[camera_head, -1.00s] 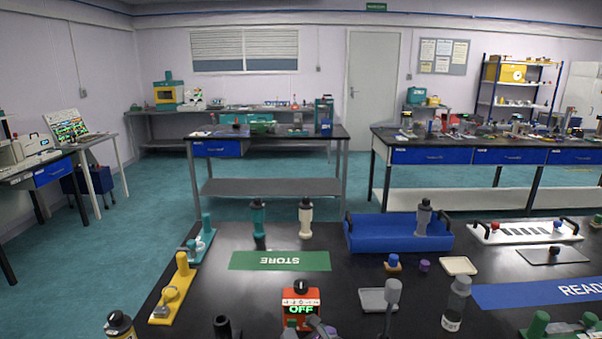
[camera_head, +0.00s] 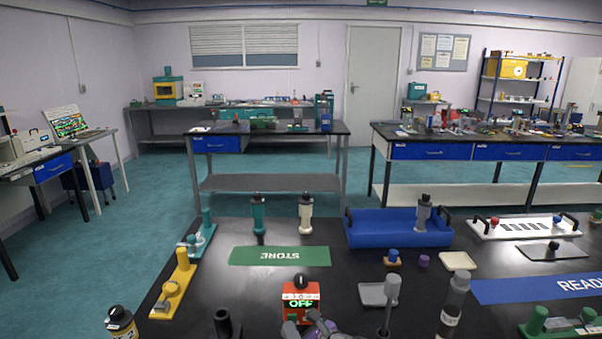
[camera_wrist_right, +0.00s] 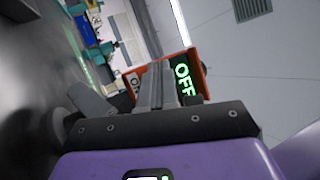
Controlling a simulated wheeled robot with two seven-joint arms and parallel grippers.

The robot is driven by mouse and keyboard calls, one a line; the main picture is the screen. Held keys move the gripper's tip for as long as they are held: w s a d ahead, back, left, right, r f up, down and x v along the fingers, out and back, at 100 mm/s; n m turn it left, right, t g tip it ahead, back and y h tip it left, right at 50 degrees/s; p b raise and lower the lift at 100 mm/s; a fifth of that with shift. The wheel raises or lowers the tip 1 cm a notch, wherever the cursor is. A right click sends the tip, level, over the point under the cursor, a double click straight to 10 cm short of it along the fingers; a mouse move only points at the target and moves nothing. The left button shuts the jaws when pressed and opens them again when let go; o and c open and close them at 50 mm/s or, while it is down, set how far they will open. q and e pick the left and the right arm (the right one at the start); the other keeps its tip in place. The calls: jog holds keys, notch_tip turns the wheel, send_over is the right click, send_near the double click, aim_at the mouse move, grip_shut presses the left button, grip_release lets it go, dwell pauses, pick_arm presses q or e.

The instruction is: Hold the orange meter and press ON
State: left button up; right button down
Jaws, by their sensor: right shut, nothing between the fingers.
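The orange meter (camera_head: 301,291) stands upright on the black bench at the bottom centre of the head view. It has a dark top knob, and its display reads OFF in green. It also shows in the wrist view (camera_wrist_right: 152,72), tilted by the camera's roll. My right gripper (camera_head: 312,320), grey and purple, is shut and empty at the meter's lower front. In the wrist view its closed fingers (camera_wrist_right: 160,84) overlap the meter's face beside the display; touching cannot be told. A grey part at the meter's lower left may be my left gripper, mostly hidden; its jaws cannot be made out.
A green STORE mat (camera_head: 279,256) lies behind the meter. A yellow stand (camera_head: 180,285) is further left. The bench between them is clear.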

jog(key=shift+w+d, duration=0.15)
jog(key=shift+w, duration=0.2)
jog(key=shift+w+d+f+h, duration=0.1)
jog(key=shift+w+d+h, duration=0.05)
jog(key=shift+w, duration=0.25)
jog(key=shift+w+d+h, duration=0.1)
jog(key=shift+w+h, duration=0.05)
jog(key=shift+w, duration=0.2)
dwell(0.6)
jog(key=shift+s+d, duration=0.4)
jog(key=shift+s, duration=0.3)
jog(key=s, duration=0.6)
jog(key=shift+s+a, duration=0.2)
jog(key=shift+a, duration=0.15)
dwell(2.1)
